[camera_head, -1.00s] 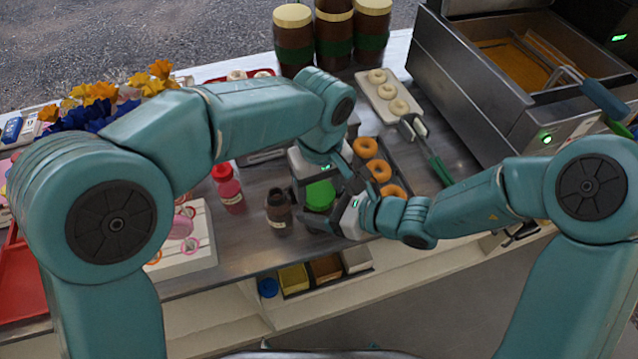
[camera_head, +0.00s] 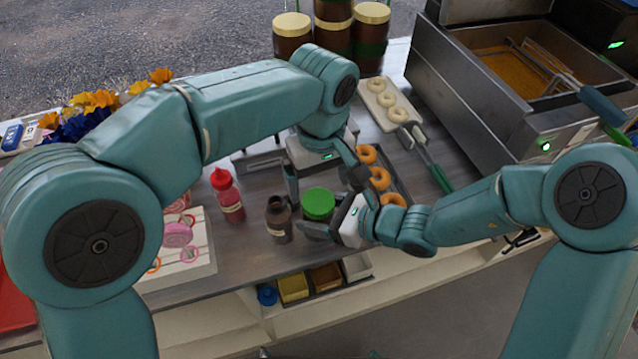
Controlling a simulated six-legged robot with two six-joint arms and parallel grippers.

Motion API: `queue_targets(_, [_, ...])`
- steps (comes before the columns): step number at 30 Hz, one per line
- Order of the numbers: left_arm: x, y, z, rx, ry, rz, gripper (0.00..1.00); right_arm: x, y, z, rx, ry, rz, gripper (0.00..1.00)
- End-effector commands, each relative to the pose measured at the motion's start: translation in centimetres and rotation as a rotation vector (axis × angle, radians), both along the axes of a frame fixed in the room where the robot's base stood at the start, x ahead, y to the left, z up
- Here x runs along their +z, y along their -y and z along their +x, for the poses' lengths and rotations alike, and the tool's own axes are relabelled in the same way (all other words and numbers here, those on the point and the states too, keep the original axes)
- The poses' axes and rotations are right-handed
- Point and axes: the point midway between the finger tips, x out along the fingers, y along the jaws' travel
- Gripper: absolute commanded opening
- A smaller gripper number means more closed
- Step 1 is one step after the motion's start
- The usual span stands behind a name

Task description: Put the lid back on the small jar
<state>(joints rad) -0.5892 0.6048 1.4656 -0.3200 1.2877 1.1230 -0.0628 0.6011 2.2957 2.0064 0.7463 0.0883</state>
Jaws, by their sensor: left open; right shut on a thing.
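The small jar (camera_head: 314,230) stands on the steel counter with the green lid (camera_head: 318,202) on its top. The lid looks level, but whether it is fully seated I cannot tell. My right gripper (camera_head: 330,226) is shut on the jar from the right; its fingertips are partly hidden. My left gripper (camera_head: 325,188) is open just behind and above the lid, its two fingers spread to either side, with nothing between them that I can make out.
A brown open-topped bottle (camera_head: 278,220) stands close left of the jar, and a red-capped pink bottle (camera_head: 228,196) further left. A tray of donuts (camera_head: 380,179) lies close behind right. The counter's front edge is near; small bins (camera_head: 325,277) sit below it.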

Motion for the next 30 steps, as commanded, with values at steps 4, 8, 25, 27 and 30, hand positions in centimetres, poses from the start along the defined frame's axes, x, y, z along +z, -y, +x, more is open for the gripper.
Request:
queue_targets(4, [0.0, 0.0, 0.0, 0.000, 0.000, 0.001, 0.92, 0.1, 0.0, 0.1, -0.001, 0.003, 0.002, 0.00])
queue_targets(8, [0.0, 0.0, 0.0, 0.001, 0.000, 0.001, 1.00, 0.1, 0.0, 0.1, -0.001, 0.003, 0.002, 0.00])
queue_targets(25, [7.1, 0.2, 0.0, 0.000, 0.004, -0.002, 1.00, 0.1, 0.0, 0.1, -0.001, 0.003, 0.002, 0.00])
queue_targets(27, [8.6, 0.2, 0.0, 0.001, 0.004, -0.002, 1.00, 0.1, 0.0, 0.1, -0.001, 0.003, 0.002, 0.00])
queue_targets(30, [10.2, 0.2, -0.1, 0.001, 0.003, -0.001, 1.00, 0.1, 0.0, 0.1, -0.001, 0.003, 0.002, 0.00])
